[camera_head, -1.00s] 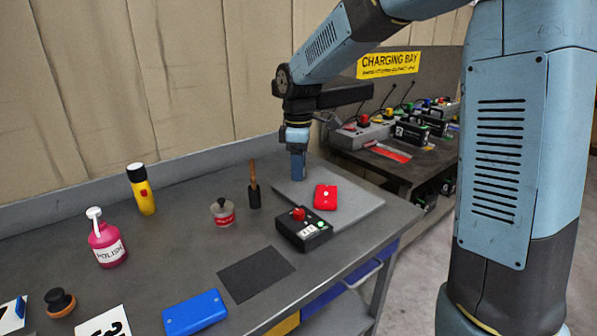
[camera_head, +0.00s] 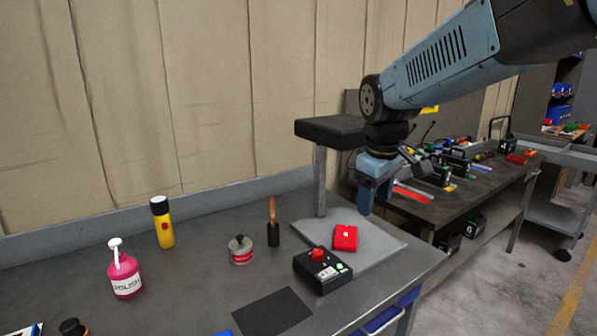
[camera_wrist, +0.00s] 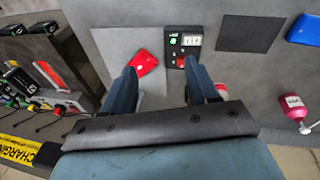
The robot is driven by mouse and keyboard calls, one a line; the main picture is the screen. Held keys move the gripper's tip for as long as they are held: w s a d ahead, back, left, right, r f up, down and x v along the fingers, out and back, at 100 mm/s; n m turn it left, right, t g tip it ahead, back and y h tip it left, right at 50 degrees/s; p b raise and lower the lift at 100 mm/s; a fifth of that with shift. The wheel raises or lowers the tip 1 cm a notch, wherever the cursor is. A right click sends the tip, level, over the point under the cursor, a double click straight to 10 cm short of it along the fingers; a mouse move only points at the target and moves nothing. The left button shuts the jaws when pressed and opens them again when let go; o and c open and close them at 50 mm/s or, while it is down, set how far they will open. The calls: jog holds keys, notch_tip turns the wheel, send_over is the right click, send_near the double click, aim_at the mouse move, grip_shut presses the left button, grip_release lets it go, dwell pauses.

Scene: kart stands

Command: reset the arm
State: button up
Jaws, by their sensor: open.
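My gripper (camera_head: 366,192) hangs at the right end of the grey workbench (camera_head: 190,265), above the back of a light grey mat (camera_head: 385,245). In the wrist view its two blue fingers (camera_wrist: 158,85) are spread apart with nothing between them. A red box (camera_head: 345,238) lies on the mat, in front of the gripper in the head view. A black control box (camera_head: 322,272) with a red knob and a green button stands just left of it, at the mat's edge.
A dark square pad (camera_head: 262,312) lies in front. A charging bench (camera_head: 470,190) with several battery units stands behind at right.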

jog(key=s+d+m+t, duration=0.1)
jog(key=s+d+m, duration=0.3)
jog(key=s, duration=0.3)
jog(key=s+d+m+t, duration=0.1)
jog(key=s+d+m, duration=0.2)
jog(key=s, duration=0.4)
jog(key=shift+d+r+m+t, duration=0.35)
jog(key=shift+d+m+t, duration=0.05)
jog(key=shift+m, duration=0.3)
